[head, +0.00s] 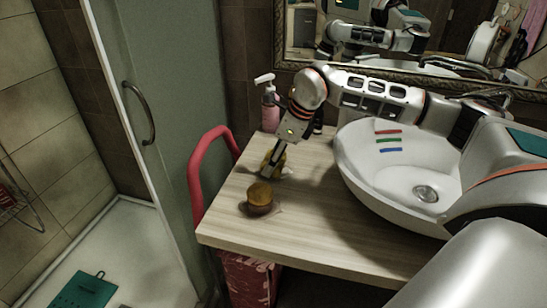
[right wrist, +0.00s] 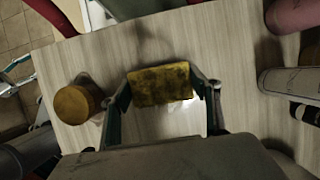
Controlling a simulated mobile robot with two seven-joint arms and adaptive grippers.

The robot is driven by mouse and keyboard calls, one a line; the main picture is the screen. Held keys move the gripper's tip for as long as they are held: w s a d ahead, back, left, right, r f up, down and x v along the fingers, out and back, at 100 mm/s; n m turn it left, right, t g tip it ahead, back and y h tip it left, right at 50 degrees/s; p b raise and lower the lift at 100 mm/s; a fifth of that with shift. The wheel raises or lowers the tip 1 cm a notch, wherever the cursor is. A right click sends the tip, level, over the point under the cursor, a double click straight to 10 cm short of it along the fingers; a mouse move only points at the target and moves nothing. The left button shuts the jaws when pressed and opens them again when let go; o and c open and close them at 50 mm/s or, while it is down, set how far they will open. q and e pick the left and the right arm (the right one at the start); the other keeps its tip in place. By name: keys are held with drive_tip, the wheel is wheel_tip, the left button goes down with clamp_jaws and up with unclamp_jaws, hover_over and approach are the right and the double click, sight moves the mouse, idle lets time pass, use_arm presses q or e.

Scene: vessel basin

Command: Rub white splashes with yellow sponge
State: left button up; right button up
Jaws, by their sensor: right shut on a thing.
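The yellow sponge (right wrist: 160,84), with dark stains, sits between the two fingers of my right gripper (right wrist: 163,90), which is shut on it. In the head view my right gripper (head: 272,164) points down at the wooden counter, and the sponge (head: 275,158) is at or just above the surface, partly hidden by the fingers. A bright white patch (right wrist: 170,122) shows on the counter beside the sponge in the right wrist view; I cannot tell whether it is a splash or glare. No clear white splash shows in the head view. My left gripper is not in view.
A round yellow-brown jar (head: 260,197) stands near the sponge. A pink pump bottle (head: 269,105) stands at the back. The white basin (head: 357,160), with red, green and blue strips inside, is to the right. A red rail (head: 195,177) borders the counter's left edge.

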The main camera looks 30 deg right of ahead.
drive_tip(key=shift+f, duration=0.55)
